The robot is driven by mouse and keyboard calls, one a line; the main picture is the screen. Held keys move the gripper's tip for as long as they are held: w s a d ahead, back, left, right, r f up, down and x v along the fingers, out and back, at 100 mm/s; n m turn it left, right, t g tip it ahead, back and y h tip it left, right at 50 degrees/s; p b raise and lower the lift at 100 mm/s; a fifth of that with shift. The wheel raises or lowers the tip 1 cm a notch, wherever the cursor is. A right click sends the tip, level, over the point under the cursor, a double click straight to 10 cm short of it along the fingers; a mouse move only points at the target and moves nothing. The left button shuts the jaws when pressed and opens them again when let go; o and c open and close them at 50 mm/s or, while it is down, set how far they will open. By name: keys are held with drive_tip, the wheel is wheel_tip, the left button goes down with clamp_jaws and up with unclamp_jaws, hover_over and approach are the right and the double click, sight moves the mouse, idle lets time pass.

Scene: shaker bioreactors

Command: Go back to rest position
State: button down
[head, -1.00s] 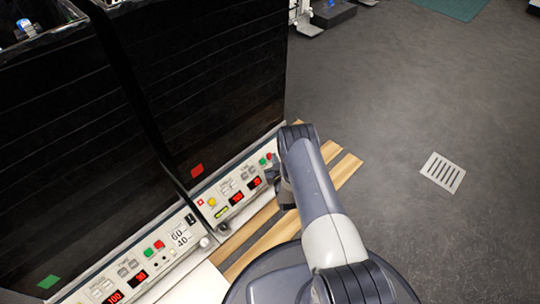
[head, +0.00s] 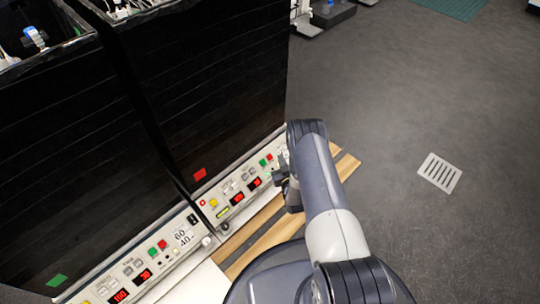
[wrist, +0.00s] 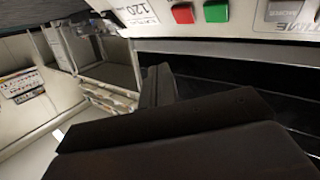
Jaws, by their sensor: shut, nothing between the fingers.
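My gripper (head: 285,183) is in front of the right shaker's control panel in the head view, partly hidden behind my own forearm. In the wrist view its dark fingers (wrist: 160,110) fill the lower middle, shut with nothing between them. The right shaker's control panel (head: 236,192) has red displays and red, green and yellow buttons. In the wrist view a panel with a red and a green button (wrist: 198,13) runs along the top edge, just beyond the fingers.
Two black-walled shakers (head: 215,85) stand side by side on the left, the left one with its own panel (head: 150,262). A wooden slatted surface (head: 262,232) lies below my arm. Open grey floor (head: 420,100) with a white drain grate (head: 439,173) spreads to the right.

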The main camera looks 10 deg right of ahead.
drive_tip(key=shift+f, duration=0.15)
idle(0.4)
drive_tip(key=b, duration=0.1)
drive_tip(key=w+f+b, duration=0.1)
drive_tip(key=b, duration=0.1)
drive_tip(key=shift+a+f, duration=0.15)
drive_tip(key=shift+a, duration=0.15)
drive_tip(key=shift+b, duration=0.5)
drive_tip(key=s+d+r+p, duration=0.1)
drive_tip(key=r, duration=0.1)
drive_tip(key=s+d+r+p, duration=0.1)
drive_tip(key=s+r+p, duration=0.1)
drive_tip(key=shift+s+d, duration=0.15)
